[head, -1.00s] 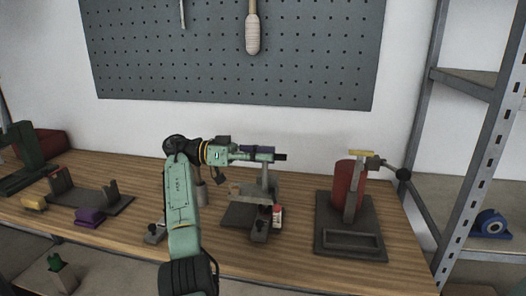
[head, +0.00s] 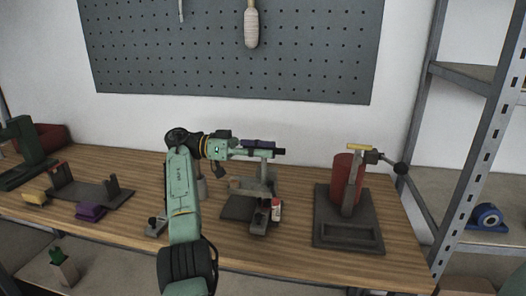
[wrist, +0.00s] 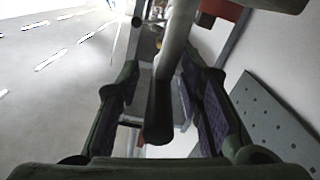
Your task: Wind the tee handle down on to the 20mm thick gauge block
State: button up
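The tee handle (wrist: 160,118) is a dark round-ended bar lying between my finger pads in the wrist view, with visible gaps at its sides. In the head view its black end (head: 279,151) sticks out to the right of my gripper (head: 264,150). My gripper is open around the bar. Below it a grey vertical post (head: 263,172) runs down to a small grey fixture (head: 238,208) on the bench. The 20mm gauge block cannot be made out with certainty in the fixture; the parts under my gripper are small and overlap.
A red cylinder on a dark stand (head: 347,218) is to the right. A small red-and-white item (head: 276,208) is at the fixture's front. Purple (head: 90,211) and yellow (head: 34,198) blocks lie at left beside a grey bracket base (head: 90,192). A pegboard (head: 230,60) hangs behind.

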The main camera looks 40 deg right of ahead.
jog(key=shift+r, duration=0.15)
notch_tip(320, 180, up, 10)
jog(key=shift+f, duration=0.1)
dwell(0.5)
